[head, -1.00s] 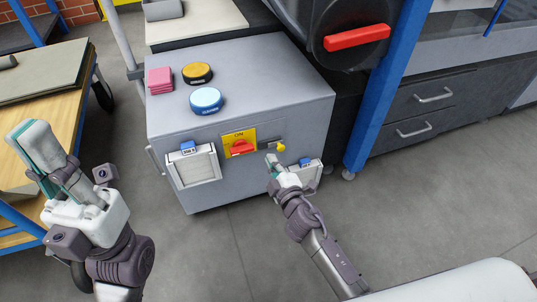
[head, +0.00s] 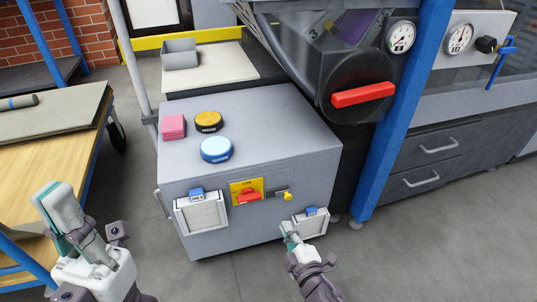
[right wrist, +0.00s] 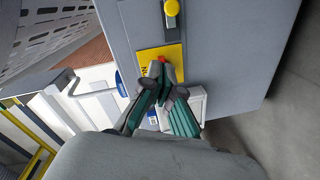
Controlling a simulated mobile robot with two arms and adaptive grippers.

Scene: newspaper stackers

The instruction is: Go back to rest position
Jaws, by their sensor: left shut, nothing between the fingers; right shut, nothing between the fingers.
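My left gripper (head: 45,192) is shut and empty at the lower left of the head view, pointing up in front of the wooden table. My right gripper (head: 287,229) is shut and empty in front of the grey control cabinet (head: 250,115), beside its right white vent (head: 318,225) and below the yellow knob (head: 286,195). In the right wrist view its fingertips (right wrist: 160,72) meet over the yellow switch plate (right wrist: 145,60) and partly cover the red switch (right wrist: 168,63). Whether they touch the cabinet front cannot be told. The red switch (head: 249,196) shows uncovered in the head view.
The cabinet top holds a yellow button (head: 209,120), a blue button (head: 216,149) and a pink block (head: 173,126). A wooden table (head: 40,160) stands left, a blue post (head: 400,120) right. Grey floor (head: 430,240) is free at the lower right.

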